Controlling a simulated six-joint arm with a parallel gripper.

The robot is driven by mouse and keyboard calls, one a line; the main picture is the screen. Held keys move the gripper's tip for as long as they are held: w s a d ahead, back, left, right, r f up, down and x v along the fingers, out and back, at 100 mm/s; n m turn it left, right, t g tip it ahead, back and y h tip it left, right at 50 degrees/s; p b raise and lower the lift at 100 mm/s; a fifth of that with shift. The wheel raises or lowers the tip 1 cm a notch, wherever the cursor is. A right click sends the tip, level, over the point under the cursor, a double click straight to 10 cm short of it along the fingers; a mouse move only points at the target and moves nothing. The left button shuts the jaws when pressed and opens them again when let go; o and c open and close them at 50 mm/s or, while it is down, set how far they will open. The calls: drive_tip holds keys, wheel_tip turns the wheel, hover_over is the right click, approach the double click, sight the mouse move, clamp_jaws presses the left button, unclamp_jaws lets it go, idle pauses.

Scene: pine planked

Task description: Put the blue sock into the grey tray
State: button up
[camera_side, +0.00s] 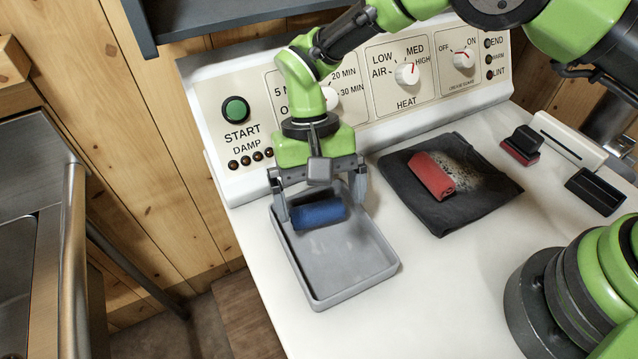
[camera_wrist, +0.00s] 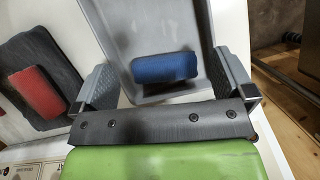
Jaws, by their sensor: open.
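The blue sock (camera_side: 319,213) is a rolled bundle lying inside the grey tray (camera_side: 352,279), at the tray's end nearest the control panel. It also shows in the wrist view (camera_wrist: 164,67), resting on the tray floor (camera_wrist: 155,20). My gripper (camera_side: 322,205) is open above that end of the tray, with its fingers apart on either side of the sock. In the wrist view my gripper (camera_wrist: 166,85) shows both fingers spread wide, with a gap between each finger and the sock.
A red rolled sock (camera_side: 431,176) lies on a dark cloth (camera_side: 470,205) right of the tray. A dryer control panel (camera_side: 350,90) stands behind. A black-and-red brush (camera_side: 522,145), a white bar (camera_side: 568,140) and a black holder (camera_side: 595,191) are at the right. The white top in front is clear.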

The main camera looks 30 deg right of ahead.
drive_tip(key=v, duration=0.9)
drive_tip(key=shift+r, duration=0.4)
drive_tip(key=shift+w+d, duration=0.1)
drive_tip(key=shift+w, duration=0.05)
drive_tip(key=s+d+r+t+y, duration=0.1)
drive_tip(key=s+d+r+t, duration=0.15)
drive_tip(key=d+r, duration=0.4)
drive_tip(key=s+d+r+t+y, duration=0.1)
drive_tip(key=d+r+t, duration=0.25)
drive_tip(key=r, duration=0.55)
drive_tip(key=s+d+m+t, duration=0.1)
drive_tip(key=s+d+t, duration=0.4)
drive_tip(key=s+d, duration=0.4)
drive_tip(key=s, duration=0.6)
drive_tip(key=shift+r+m+t+h, duration=0.35)
drive_tip(key=shift+m+t+h, duration=0.05)
